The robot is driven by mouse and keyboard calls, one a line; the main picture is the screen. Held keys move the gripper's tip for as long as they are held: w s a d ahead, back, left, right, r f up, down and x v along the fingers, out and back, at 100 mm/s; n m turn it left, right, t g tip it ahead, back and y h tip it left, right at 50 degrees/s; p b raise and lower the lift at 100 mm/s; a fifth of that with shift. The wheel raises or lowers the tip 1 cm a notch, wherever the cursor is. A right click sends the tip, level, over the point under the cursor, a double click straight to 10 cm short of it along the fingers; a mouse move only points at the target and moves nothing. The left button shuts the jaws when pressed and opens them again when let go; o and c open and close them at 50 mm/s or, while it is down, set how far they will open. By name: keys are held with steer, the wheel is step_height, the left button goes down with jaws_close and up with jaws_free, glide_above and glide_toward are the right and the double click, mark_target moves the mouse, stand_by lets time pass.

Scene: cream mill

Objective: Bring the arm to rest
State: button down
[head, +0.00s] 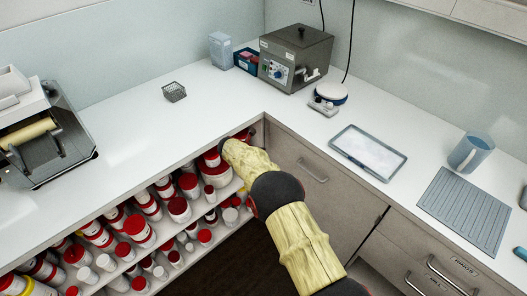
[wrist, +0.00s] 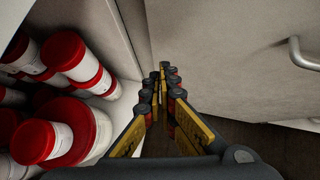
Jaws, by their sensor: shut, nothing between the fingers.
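My gripper (wrist: 164,75) shows in the wrist view with its two dark, yellow-sided fingers closed together and nothing between them. It points down into the inner corner, between the shelf of jars on the left and a pale cabinet front (wrist: 235,60) on the right. In the head view my yellow and black arm reaches forward below the counter's inner corner. The gripper itself is hidden there behind the arm.
Open shelves hold many red-lidded white jars (head: 139,231), close to my gripper's left side (wrist: 65,52). A cabinet handle (wrist: 303,55) sticks out at right.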

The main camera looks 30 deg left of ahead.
steer(key=v, duration=0.3)
steer(key=a+p+v, duration=0.1)
steer(key=v, duration=0.1)
steer(key=shift+s+r, duration=0.25)
steer(key=shift+s, duration=0.05)
